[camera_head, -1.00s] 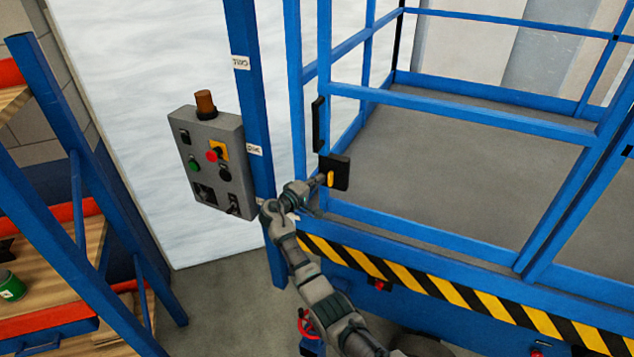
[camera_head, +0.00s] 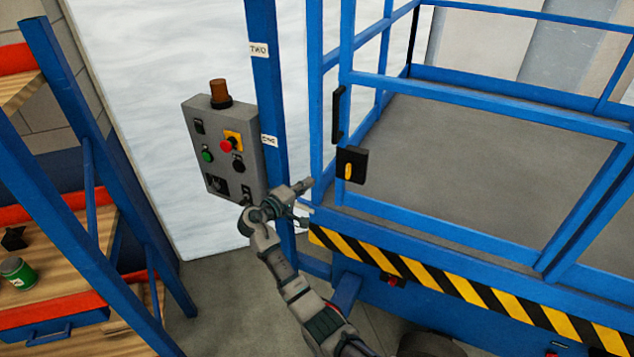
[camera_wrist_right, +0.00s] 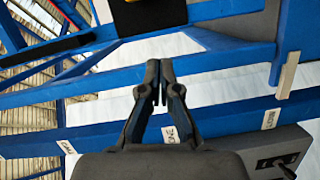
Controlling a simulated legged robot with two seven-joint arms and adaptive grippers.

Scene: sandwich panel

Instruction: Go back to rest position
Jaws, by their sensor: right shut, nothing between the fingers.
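My right gripper (camera_head: 305,186) is in the middle of the head view, in front of the blue post and just left of the lift gate's latch. It is shut and empty, and its closed fingers also show in the right wrist view (camera_wrist_right: 160,85). The black latch box (camera_head: 352,163) with its yellow lever stands apart from the fingertips, to their right. The grey control box (camera_head: 222,150), with a red button on yellow, a green button and switches, is on the post to the left. My left gripper does not show.
The blue lift platform (camera_head: 480,180) with rails and a yellow-black striped edge (camera_head: 430,280) fills the right. A blue rack (camera_head: 70,150) with wooden shelves and a green can (camera_head: 18,273) stands at the left. Grey floor shows between them.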

